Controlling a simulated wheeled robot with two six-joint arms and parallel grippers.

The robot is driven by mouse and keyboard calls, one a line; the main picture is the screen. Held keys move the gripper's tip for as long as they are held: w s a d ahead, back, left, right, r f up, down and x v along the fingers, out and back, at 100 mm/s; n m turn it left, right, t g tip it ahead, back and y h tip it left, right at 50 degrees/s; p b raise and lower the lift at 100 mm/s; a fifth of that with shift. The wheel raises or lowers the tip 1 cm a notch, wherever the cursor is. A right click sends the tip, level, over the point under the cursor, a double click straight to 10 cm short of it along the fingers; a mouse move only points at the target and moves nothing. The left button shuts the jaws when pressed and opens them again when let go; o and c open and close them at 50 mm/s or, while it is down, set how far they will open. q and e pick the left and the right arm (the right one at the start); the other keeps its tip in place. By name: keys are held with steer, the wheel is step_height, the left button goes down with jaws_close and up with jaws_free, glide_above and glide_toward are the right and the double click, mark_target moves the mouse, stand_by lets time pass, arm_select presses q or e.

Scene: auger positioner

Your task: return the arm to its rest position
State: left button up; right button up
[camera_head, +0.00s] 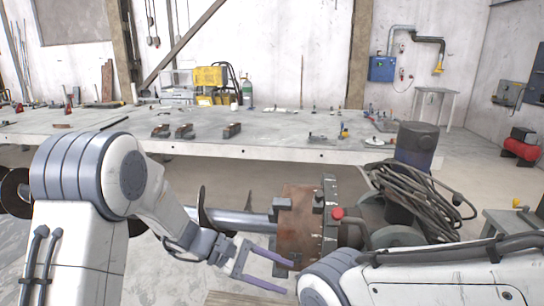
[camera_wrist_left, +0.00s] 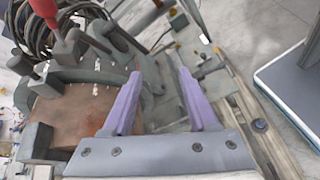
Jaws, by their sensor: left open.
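My left arm (camera_head: 85,190) comes in from the left and bends down toward the middle. Its gripper (camera_head: 287,276) has two purple fingers spread apart with nothing between them. In the head view it is just in front of and below the rusty brown positioner (camera_head: 298,222). The grey auger shaft (camera_head: 238,222) runs into the positioner from the left. In the left wrist view the open fingers (camera_wrist_left: 160,75) point toward grey metal framework, with the rusty plate (camera_wrist_left: 75,115) at the left. Contact is not clear. My right arm (camera_head: 430,275) shows at the lower right; its gripper is out of view.
A red knob (camera_head: 337,213) sits at the positioner's right side. Coiled dark cables (camera_head: 420,195) hang over a machine on the right. A long grey worktable (camera_head: 275,125) with scattered tools stands behind. A small grey table (camera_head: 510,224) stands at the far right.

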arm_select(q)
steer(key=s+a+f+m+t+y, duration=0.25)
steer(key=s+a+m+y, duration=0.3)
steer(key=a, duration=0.45)
steer(key=s+a+f+m+t+y, duration=0.1)
steer(key=s+a+f+m+y, duration=0.3)
steer(key=a+y, duration=0.45)
steer(key=s+d+r+m+g+h, duration=0.1)
steer(key=s+d+r+m, duration=0.3)
steer(key=s+d, duration=0.2)
steer(key=s+d+r+m+g+h+p, duration=0.1)
steer(key=s+d+r+m+g, duration=0.1)
steer(key=s+d+r+m, duration=0.2)
steer(key=s+d, duration=0.2)
steer(key=s, duration=0.1)
steer(key=shift+s+r, duration=0.25)
